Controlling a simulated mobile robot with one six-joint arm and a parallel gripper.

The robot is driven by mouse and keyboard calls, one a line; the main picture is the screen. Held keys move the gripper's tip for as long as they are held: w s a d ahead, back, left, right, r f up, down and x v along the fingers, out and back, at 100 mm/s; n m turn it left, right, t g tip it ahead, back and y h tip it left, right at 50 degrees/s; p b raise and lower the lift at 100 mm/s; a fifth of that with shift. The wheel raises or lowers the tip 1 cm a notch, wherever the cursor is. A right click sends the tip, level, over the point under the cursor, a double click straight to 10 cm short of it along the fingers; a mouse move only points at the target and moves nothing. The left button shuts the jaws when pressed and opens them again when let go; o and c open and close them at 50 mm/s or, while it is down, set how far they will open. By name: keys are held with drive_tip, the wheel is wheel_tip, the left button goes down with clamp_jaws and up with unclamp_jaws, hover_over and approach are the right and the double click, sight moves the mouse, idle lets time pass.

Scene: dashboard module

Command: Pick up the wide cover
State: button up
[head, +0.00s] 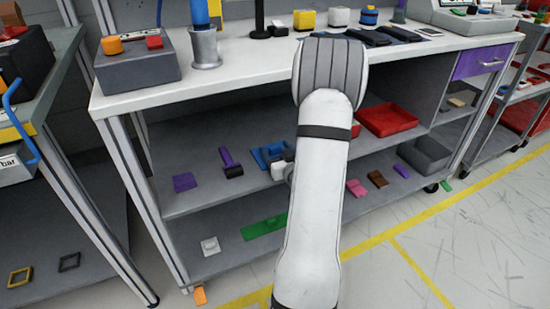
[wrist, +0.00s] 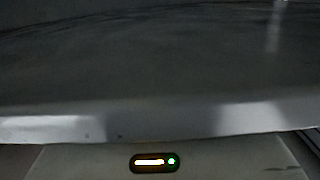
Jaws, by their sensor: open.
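I cannot tell which thing is the wide cover; nothing in the head view is plainly it. Candidates on the shelves of the workbench (head: 190,205) are a flat green plate (head: 264,228) on the lower shelf and a blue piece (head: 268,156) on the upper one. My white arm stands in front of the bench and hides the middle of the shelves. My gripper's fingers show in neither view. The wrist view shows a dark, smooth surface (wrist: 150,60) with a pale grey edge, too close to name.
A red tray (head: 388,119) and a grey bin (head: 425,155) stand right of my arm. A purple piece (head: 185,182) lies at left. A lit strip with a green light (wrist: 155,163) shows low in the wrist view.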

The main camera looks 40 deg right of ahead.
drive_tip(key=shift+x, duration=0.8)
drive_tip(key=shift+c, duration=0.3)
drive_tip(key=c, duration=1)
